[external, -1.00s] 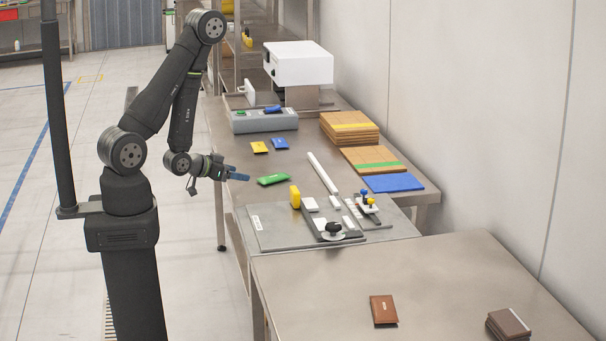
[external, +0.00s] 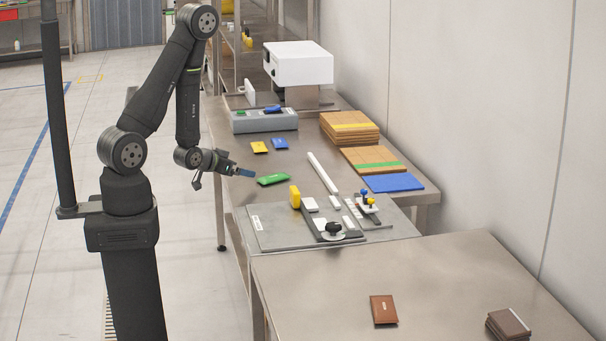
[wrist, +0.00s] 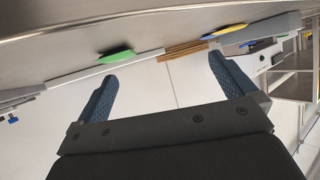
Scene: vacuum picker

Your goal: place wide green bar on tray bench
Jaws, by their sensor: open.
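The wide green bar (external: 273,179) lies flat on the near part of the metal tray bench (external: 222,160). It also shows in the wrist view (wrist: 118,56), beyond the left finger. My gripper (external: 246,173) is open and empty, just left of the green bar and apart from it. In the wrist view its two blue fingers (wrist: 162,78) are spread with nothing between them.
A blue piece (external: 281,144) and a yellow piece (external: 259,147) lie farther back. A grey fixture plate (external: 272,237) with a yellow block (external: 295,197) is at the front. A white rod (external: 323,173), cardboard stack (external: 349,128) and blue sheet (external: 393,183) are to the right.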

